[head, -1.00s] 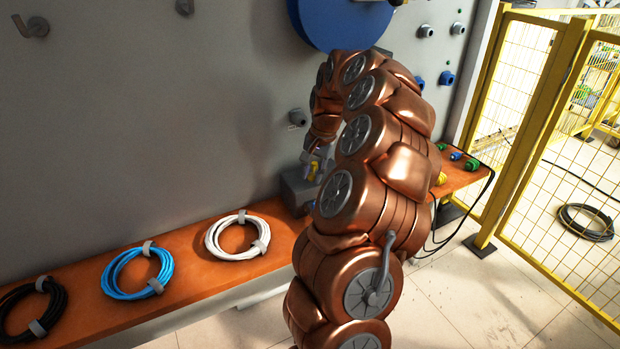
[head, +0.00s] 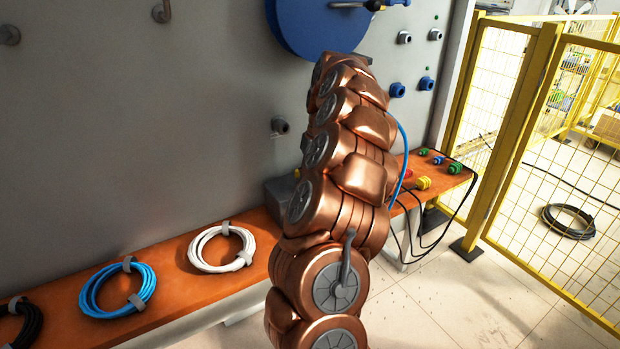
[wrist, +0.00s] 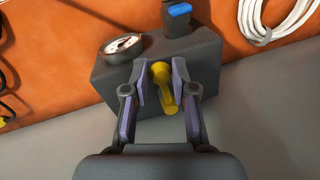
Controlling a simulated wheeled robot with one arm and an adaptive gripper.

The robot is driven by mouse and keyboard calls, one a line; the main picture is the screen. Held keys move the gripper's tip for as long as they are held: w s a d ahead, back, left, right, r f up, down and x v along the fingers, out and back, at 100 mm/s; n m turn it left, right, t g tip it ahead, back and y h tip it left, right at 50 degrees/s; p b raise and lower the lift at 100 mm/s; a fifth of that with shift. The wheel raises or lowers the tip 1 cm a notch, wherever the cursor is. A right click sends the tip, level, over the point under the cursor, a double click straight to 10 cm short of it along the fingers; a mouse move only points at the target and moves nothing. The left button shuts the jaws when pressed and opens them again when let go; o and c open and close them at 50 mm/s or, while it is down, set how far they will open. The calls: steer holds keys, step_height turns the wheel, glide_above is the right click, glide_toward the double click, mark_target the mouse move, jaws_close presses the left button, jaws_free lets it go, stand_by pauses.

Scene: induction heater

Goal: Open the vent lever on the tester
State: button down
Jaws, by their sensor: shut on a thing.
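The tester is a dark grey box (wrist: 205,62) on the orange bench, with a round white gauge (wrist: 122,45) on its left and a blue-tipped fitting (wrist: 178,12) at its back. The yellow vent lever (wrist: 166,95) is on the tester's near face, its arm pointing down toward the camera. My gripper (wrist: 161,82) is shut on the lever, with one finger at each side of it. In the head view, part of the tester (head: 278,192) shows left of my arm, which hides my gripper and the lever.
White (head: 222,248), blue (head: 118,288) and black (head: 22,325) cable coils lie on the bench (head: 185,285) to the left. Coloured connectors (head: 424,183) lie on its right end. A blue disc (head: 315,25) is on the wall above. A yellow fence (head: 535,130) stands at right.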

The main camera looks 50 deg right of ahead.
steer(key=shift+s+d, duration=0.1)
stand_by(0.3)
steer(key=c, duration=1)
jaws_free()
steer(key=shift+o, duration=0.2)
steer(key=shift+r, duration=0.15)
steer(key=shift+r, duration=0.25)
steer(key=v, duration=0.6)
steer(key=shift+r, duration=0.3)
steer(key=shift+d, duration=0.1)
steer(key=shift+s, duration=0.1)
